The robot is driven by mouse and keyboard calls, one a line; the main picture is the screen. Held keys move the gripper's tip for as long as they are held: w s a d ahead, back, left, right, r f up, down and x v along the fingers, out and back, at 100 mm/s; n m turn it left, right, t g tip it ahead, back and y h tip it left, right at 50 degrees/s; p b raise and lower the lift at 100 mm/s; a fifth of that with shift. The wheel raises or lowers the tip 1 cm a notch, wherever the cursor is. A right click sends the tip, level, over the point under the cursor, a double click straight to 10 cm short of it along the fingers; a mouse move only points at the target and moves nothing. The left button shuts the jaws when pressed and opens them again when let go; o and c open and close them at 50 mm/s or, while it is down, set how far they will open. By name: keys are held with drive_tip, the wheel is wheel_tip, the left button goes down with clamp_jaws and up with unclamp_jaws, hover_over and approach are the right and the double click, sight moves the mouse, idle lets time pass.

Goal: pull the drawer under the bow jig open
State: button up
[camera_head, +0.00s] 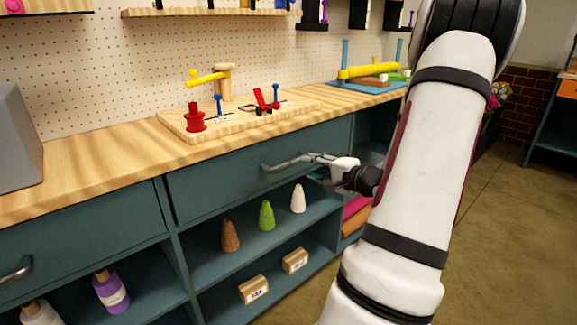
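The bow jig looks to be the pale wooden board (285,111) on the worktop, with a yellow arm on a post, a red spool and small blue and red parts. Under it is a teal drawer (225,184) with a grey bar handle (275,166). The drawer front looks flush with the cabinet. My gripper (318,167) is at the right end of the handle, its fingers overlapping the bar in the picture. I cannot tell whether they close on it or only sit around or beside it.
Open shelves (215,262) below the drawer hold brown, green and white cones and small boxes. Another drawer handle (15,270) is at the far left. A blue mat (372,87) with a yellow roller lies farther right on the worktop (90,165). The floor (500,240) to the right is clear.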

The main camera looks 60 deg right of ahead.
sight(293, 162)
drive_tip(key=b+x, duration=0.1)
drive_tip(key=x, duration=0.8)
drive_tip(key=shift+w+d+f, duration=0.1)
drive_tip(key=shift+w, duration=0.15)
clamp_jaws()
